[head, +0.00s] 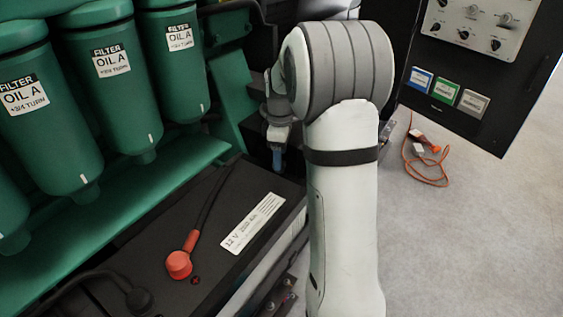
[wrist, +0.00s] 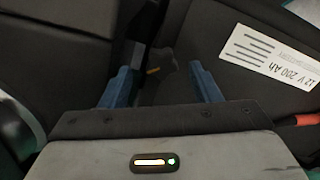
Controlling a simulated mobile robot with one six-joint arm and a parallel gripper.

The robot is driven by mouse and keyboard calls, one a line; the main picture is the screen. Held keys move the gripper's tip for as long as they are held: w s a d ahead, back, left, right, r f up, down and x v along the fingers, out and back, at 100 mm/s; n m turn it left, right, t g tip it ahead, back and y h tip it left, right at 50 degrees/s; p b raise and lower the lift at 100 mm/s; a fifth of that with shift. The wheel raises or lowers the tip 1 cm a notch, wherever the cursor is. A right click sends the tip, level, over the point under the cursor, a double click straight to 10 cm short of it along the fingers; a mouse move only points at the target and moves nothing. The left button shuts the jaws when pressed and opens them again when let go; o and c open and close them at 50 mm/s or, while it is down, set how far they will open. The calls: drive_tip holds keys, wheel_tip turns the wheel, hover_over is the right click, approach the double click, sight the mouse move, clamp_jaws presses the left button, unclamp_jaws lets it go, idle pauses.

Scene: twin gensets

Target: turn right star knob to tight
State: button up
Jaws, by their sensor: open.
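My gripper (head: 278,160) hangs beside the far end of the black battery in the head view, its blue fingers pointing down. In the wrist view my gripper (wrist: 163,82) is open, with its two blue fingers spread apart. A dark knob-like part (wrist: 168,62) with a small yellow mark shows between and beyond the fingers; it appears to be the star knob. The fingers do not visibly close on it, and its exact shape and distance are hard to tell. I cannot make out this knob in the head view, where my arm and gripper cover that area.
The black battery (head: 150,240) carries a white label (head: 252,222) and a red terminal cap (head: 179,264). Green oil filters (head: 120,75) stand along the left. A control panel (head: 475,45) is at upper right. An orange cable (head: 428,180) lies on open grey floor.

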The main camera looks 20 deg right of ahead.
drive_tip(key=shift+f, duration=1.25)
drive_tip(key=c, duration=0.9)
drive_tip(key=shift+d+r, duration=0.1)
drive_tip(key=shift+d, duration=0.05)
drive_tip(key=shift+c, duration=0.5)
